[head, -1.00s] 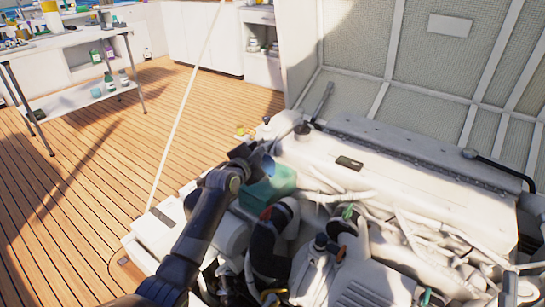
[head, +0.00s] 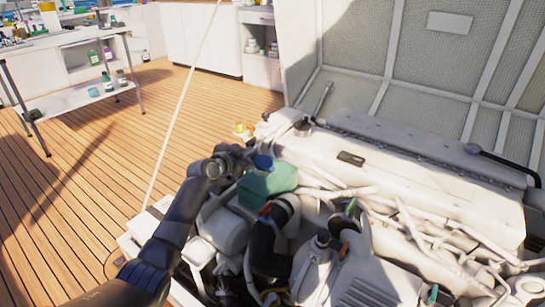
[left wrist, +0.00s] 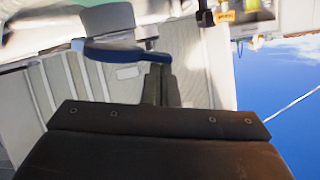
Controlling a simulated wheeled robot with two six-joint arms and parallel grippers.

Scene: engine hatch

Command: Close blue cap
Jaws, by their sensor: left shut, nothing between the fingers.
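The blue cap (head: 263,162) sits at the top of a teal tank (head: 268,184) at the left end of the engine. From this angle I cannot tell whether it is fully seated. My left gripper (head: 244,160) is close beside the cap, on its left, with its fingers partly hidden. In the left wrist view the fingers (left wrist: 160,82) are shut and empty. A blue curved piece, seemingly the cap (left wrist: 115,53), lies just beyond the fingertips there; I cannot tell whether they touch. My right gripper is out of view.
The white engine (head: 400,185) with hoses and pipes fills the right side. The raised hatch (head: 425,75) stands behind it. A thin pole (head: 182,105) rises left of my arm. The wooden deck (head: 100,175) is clear at left.

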